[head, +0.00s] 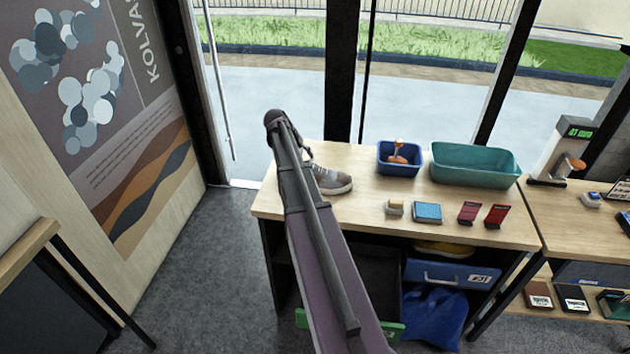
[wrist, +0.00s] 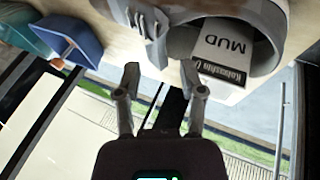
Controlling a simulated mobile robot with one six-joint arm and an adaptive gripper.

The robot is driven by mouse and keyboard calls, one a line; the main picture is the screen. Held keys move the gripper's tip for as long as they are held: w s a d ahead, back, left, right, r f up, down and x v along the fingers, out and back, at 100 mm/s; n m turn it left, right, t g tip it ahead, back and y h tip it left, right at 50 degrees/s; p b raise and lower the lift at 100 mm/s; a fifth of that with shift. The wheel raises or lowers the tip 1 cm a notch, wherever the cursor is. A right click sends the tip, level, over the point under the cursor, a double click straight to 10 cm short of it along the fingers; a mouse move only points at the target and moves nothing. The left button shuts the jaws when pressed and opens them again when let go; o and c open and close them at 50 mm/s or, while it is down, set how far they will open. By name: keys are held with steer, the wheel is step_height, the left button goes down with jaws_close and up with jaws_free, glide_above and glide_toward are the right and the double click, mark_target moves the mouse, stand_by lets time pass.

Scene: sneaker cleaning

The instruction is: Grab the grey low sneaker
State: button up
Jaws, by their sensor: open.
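The grey low sneaker (head: 333,180) lies on the left part of the wooden table, with a pale sole; my arm hides part of it in the head view. In the wrist view the sneaker (wrist: 268,22) is large and close at the top, cut off by the edge. A white card reading "MUD" (wrist: 226,45) sits in its opening. My gripper (wrist: 162,76) is open, its two fingers apart with nothing between them. The fingertips are near the sneaker's lace side; I cannot tell whether they touch it. The head view mostly hides the gripper behind my arm.
A blue bin (head: 399,168) with a brush and a teal tub (head: 475,165) stand right of the sneaker on the table (head: 365,215). A small brush (head: 394,207), a blue block (head: 428,212) and two red cards (head: 469,212) line the front. A dispenser stands far right.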

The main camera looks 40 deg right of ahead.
mark_target(310, 161)
steer(key=shift+f, duration=0.15)
steer(key=shift+d+b+x, duration=0.15)
steer(key=shift+b+x, duration=0.95)
steer(key=shift+x, duration=0.15)
steer(key=shift+d+b+x, duration=0.15)
steer(key=shift+b+x, duration=0.9)
steer(key=shift+x, duration=0.2)
jaws_close()
